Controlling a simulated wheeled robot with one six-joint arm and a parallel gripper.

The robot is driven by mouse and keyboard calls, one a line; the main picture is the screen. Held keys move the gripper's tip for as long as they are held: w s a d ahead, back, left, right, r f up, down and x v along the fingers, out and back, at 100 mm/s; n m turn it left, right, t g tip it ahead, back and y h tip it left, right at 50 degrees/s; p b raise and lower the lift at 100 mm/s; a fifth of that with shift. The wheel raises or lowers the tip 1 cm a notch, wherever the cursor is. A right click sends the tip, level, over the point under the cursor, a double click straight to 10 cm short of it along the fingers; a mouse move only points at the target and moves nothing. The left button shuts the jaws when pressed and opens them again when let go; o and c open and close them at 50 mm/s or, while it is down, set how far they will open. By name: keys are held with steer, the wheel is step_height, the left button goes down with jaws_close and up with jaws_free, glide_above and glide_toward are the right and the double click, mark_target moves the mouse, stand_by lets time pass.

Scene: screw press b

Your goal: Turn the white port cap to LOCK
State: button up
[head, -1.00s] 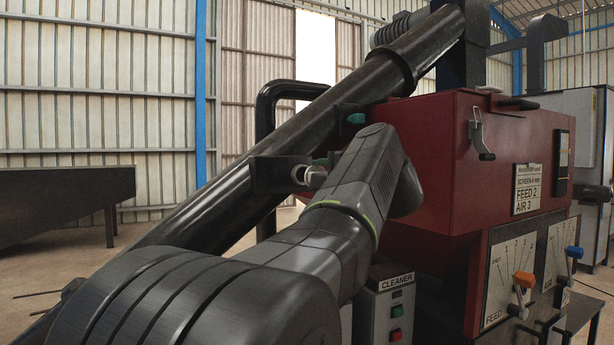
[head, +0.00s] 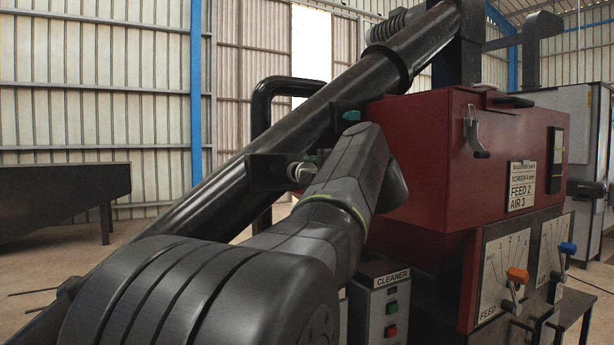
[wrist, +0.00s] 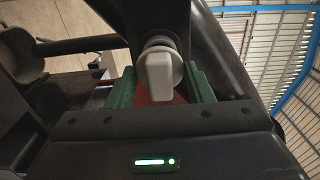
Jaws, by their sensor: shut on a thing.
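The white port cap (wrist: 160,72) is in the upper middle of the wrist view, a round base with a raised block-like grip that stands about upright in that picture. My gripper (wrist: 161,88) is shut on it, with a green finger on each side of the grip. No LOCK mark can be read. In the head view my arm hides most of the gripper and the cap. A pale round fitting (head: 301,172) shows left of my wrist at the dark sloping tube; I cannot tell whether it is the cap.
The dark sloping tube (head: 228,188) runs up to the right behind my arm. A red machine (head: 440,145) stands close to the right of my wrist. The CLEANER control box (head: 388,302) is below. A teal part (head: 351,116) sits on the tube. Open floor lies to the left.

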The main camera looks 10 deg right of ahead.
steer(key=shift+w, duration=0.15)
steer(key=shift+p+x, duration=0.4)
steer(key=shift+x, duration=0.85)
steer(key=o, duration=1.1)
steer(key=b+v, duration=0.4)
steer(key=v, duration=1)
